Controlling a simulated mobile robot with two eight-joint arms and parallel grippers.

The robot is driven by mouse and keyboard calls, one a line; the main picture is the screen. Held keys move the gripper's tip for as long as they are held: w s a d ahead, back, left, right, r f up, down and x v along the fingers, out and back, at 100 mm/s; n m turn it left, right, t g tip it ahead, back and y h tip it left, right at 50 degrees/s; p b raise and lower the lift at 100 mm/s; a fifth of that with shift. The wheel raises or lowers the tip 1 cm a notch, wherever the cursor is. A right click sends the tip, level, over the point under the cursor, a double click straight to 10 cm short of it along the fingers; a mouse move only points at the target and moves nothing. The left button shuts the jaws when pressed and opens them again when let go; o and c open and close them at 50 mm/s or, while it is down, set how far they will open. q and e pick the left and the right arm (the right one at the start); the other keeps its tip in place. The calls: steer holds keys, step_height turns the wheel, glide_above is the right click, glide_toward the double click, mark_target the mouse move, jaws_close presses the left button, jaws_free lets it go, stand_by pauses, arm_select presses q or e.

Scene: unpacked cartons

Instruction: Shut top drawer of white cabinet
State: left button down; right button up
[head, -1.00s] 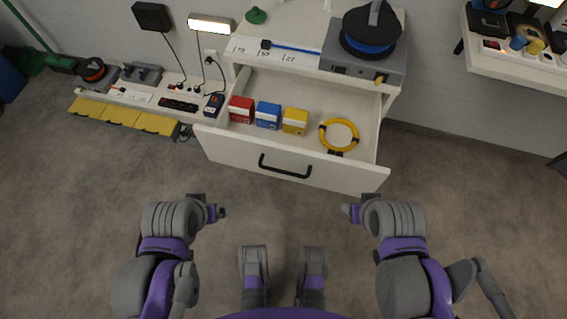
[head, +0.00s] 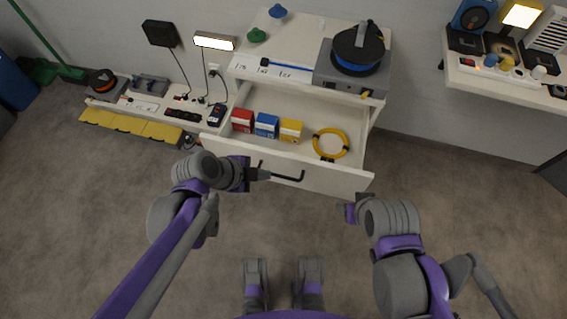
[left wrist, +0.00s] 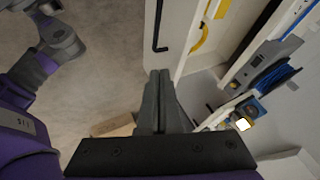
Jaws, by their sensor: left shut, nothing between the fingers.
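The white cabinet (head: 300,28) stands against the wall with its top drawer (head: 325,177) pulled out. The drawer's black handle (head: 289,178) is on its front; it also shows in the left wrist view (left wrist: 157,30). My left gripper (head: 266,174) is shut and empty, at the left end of the handle in the head view; I cannot tell if it touches. Its closed fingers show in the left wrist view (left wrist: 160,98). My right gripper (head: 352,204) is in front of the drawer's right corner, apart from it; its fingers are too small to read.
The drawer holds red (head: 242,119), blue (head: 266,125) and yellow (head: 290,130) boxes and a yellow cable ring (head: 331,144). A cable reel (head: 359,50) stands on the cabinet top. A shelf (head: 500,82) is at right. The floor in front is clear.

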arm_select(q)
steer(key=b, duration=0.3)
glide_toward(294, 163)
step_height(294, 163, down, 5)
steer(key=s+d, duration=0.1)
steer(key=s, duration=0.1)
steer(key=shift+w+d+r, duration=0.15)
steer(key=shift+w+d, duration=0.1)
steer(key=shift+w, duration=0.3)
steer(key=shift+w+d+r, duration=0.2)
steer(key=shift+w+d, duration=0.05)
steer(key=shift+w, duration=0.3)
steer(key=shift+w+d, duration=0.2)
steer(key=shift+w, duration=0.5)
steer(key=shift+w, duration=0.1)
steer(key=w+d, duration=0.3)
steer(key=w, duration=0.7)
steer(key=w+d, duration=0.4)
steer(key=w, duration=0.7)
steer(key=shift+w+b, duration=0.15)
steer(key=shift+b, duration=0.15)
